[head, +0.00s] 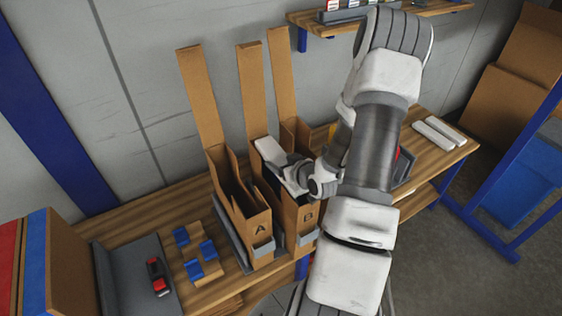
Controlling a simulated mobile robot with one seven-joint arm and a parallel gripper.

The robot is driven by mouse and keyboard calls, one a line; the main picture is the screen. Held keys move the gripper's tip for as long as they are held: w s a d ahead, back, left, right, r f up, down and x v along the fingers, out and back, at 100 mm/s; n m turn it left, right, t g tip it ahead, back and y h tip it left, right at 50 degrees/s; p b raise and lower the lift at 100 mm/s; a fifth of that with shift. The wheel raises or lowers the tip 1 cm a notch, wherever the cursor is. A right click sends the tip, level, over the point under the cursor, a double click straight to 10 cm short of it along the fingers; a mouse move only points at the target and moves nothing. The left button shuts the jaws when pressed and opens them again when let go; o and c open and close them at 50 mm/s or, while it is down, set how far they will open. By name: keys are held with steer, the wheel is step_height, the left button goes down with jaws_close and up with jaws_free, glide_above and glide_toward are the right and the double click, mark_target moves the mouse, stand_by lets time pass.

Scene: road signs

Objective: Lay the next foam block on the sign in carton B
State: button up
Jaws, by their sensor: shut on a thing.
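Carton B (307,213) is a tall, narrow brown carton with its long flap standing up, in the middle of the head view. My gripper (281,168) is over its open top, shut on a white foam block (268,151). The block is tilted at the mouth of the carton; I cannot tell whether it touches anything inside. The sign in carton B is hidden by my gripper and the carton walls. Two more long white foam blocks (438,134) lie side by side at the right end of the wooden bench.
Open carton A (258,229) stands close on the left, and a third carton (295,132) stands on the right, partly behind my arm. Blue clips (181,236) and a red-and-black tool (158,277) lie at the left. A shelf (415,10) hangs above.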

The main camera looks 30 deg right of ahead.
steer(key=o, duration=1.2)
steer(key=shift+s+a+f, duration=0.1)
steer(key=shift+s+f, duration=0.15)
steer(key=shift+f, duration=0.35)
steer(key=shift+o, duration=0.2)
steer(key=shift+s, duration=0.1)
steer(key=v, duration=0.4)
steer(key=r+v, duration=0.1)
steer(key=v, duration=0.4)
steer(key=shift+w, duration=0.2)
steer(key=shift+s+r+p, duration=0.15)
steer(key=shift+r+p, duration=0.15)
steer(key=shift+p, duration=0.7)
steer(key=p+v, duration=0.2)
steer(key=p, duration=0.2)
steer(key=shift+r, duration=0.15)
steer(key=shift+p+v, duration=2.8)
steer(key=shift+p, duration=0.6)
steer(key=shift+s, duration=0.1)
